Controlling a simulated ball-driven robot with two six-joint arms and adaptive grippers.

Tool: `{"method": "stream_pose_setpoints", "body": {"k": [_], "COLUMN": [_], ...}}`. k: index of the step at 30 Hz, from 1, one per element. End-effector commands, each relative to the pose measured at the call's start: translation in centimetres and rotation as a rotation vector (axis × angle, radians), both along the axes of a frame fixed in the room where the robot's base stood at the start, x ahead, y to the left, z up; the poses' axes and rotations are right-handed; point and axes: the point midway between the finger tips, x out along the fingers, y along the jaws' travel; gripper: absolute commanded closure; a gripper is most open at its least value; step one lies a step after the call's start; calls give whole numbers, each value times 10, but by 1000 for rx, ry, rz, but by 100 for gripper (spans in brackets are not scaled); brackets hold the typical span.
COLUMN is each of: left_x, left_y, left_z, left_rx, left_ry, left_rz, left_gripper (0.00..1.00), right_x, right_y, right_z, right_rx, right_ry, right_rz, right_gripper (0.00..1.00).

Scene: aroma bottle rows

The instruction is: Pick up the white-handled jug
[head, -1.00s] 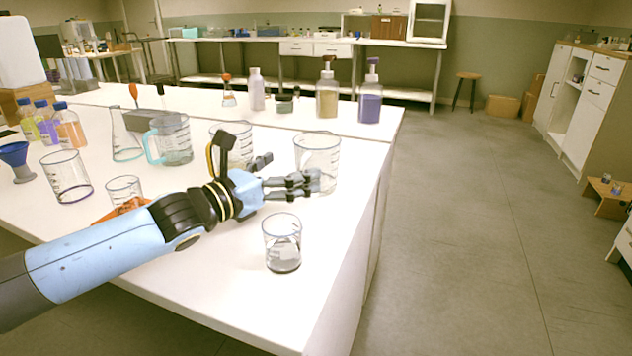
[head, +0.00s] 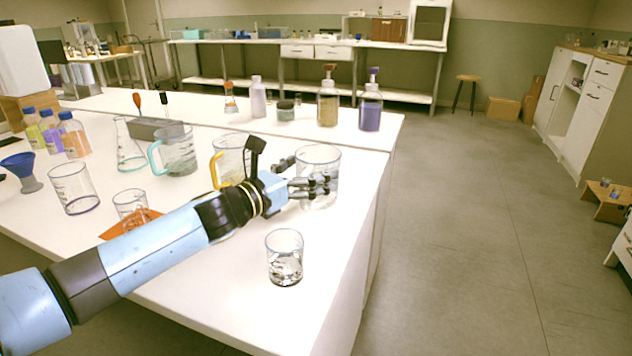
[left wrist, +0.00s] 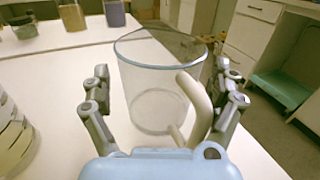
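The white-handled jug (head: 318,160) is clear glass and stands upright near the table's right edge. In the left wrist view the jug (left wrist: 150,85) is in front of my palm, and its off-white handle (left wrist: 197,105) faces me. My left gripper (head: 312,186) is open, its fingers partly covering the jug in the head view. In the left wrist view my left gripper (left wrist: 165,90) has one finger group on each side of the jug and handle, with gaps showing. My right gripper is not in view.
A yellow-handled jug (head: 232,157) stands just left of my gripper, and a teal-handled jug (head: 178,152) farther left. A small beaker (head: 284,262) stands in front. Pump bottles (head: 370,108) stand behind. The table's right edge is close to the jug.

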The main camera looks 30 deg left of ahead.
Motion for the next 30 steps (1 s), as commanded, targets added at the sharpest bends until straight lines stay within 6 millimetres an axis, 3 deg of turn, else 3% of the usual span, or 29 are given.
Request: {"method": "stream_pose_setpoints", "body": {"k": [1, 12, 22, 30], "left_x": [0, 0, 0, 0], "left_y": [0, 0, 0, 0], "left_z": [0, 1, 3, 22], "left_rx": [0, 1, 1, 3], "left_ry": [0, -1, -1, -2], "left_rz": [0, 0, 0, -1], "left_gripper": [17, 63, 63, 63], "right_x": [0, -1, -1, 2], "right_y": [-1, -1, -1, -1], "right_z": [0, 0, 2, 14], "right_rx": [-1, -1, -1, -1], "right_ry": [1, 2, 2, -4], "right_rz": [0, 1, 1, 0], "right_gripper": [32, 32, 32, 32]}}
